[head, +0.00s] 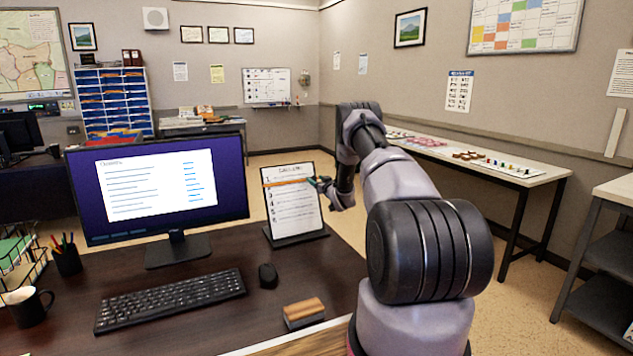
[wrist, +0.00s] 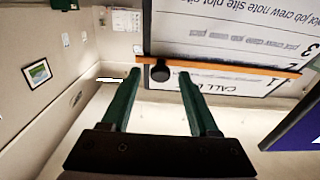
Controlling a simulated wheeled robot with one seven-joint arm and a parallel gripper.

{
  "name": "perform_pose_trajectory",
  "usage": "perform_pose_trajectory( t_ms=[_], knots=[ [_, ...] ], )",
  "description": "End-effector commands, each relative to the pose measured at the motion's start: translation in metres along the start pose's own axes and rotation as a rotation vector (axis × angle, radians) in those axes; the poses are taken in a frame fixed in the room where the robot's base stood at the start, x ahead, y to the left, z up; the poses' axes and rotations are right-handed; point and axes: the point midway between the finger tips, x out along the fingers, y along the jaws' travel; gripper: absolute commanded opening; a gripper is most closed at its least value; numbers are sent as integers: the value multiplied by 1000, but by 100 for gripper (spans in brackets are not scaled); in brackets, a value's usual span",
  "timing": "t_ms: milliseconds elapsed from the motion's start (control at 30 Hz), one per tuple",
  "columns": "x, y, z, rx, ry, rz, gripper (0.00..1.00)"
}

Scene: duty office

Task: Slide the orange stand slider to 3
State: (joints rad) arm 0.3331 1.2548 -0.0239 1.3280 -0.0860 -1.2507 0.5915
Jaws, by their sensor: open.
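The list stand (head: 293,208) is upright on the desk right of the monitor, with a white numbered sheet. Its orange slider (head: 287,183) is a bar across the upper part of the sheet, near row 1. In the wrist view the sheet is upside down, and the slider (wrist: 230,68) has a dark round knob (wrist: 160,72) at one end. My gripper (wrist: 159,76) is open, with its green fingers on either side of the knob; I cannot tell whether they touch it. In the head view my gripper (head: 323,185) is at the stand's right edge.
A monitor (head: 158,185) stands close left of the stand. A keyboard (head: 170,300), mouse (head: 268,276) and a wood-topped block (head: 304,312) lie on the desk in front. The space right of the stand is clear except for my arm.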

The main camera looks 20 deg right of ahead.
Motion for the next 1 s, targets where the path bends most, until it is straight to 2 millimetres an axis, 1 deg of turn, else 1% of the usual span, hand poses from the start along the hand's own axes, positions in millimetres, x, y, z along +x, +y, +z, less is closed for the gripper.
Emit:
perform_pose_trajectory(
  t_ms=[167, 200, 233, 267, 300, 333, 367, 1000],
  knots=[
    [0, 0, 0, 0, 0, 0, 61],
    [0, 0, 0, 0, 0, 0, 53],
    [0, 0, 0, 0, 0, 0, 42],
    [0, 0, 0, 0, 0, 0, 30],
    [0, 0, 0, 0, 0, 0, 15],
    [0, 0, 0, 0, 0, 0, 3],
    [0, 0, 0, 0, 0, 0, 0],
    [0, 0, 0, 0, 1, 0, 0]
  ],
)
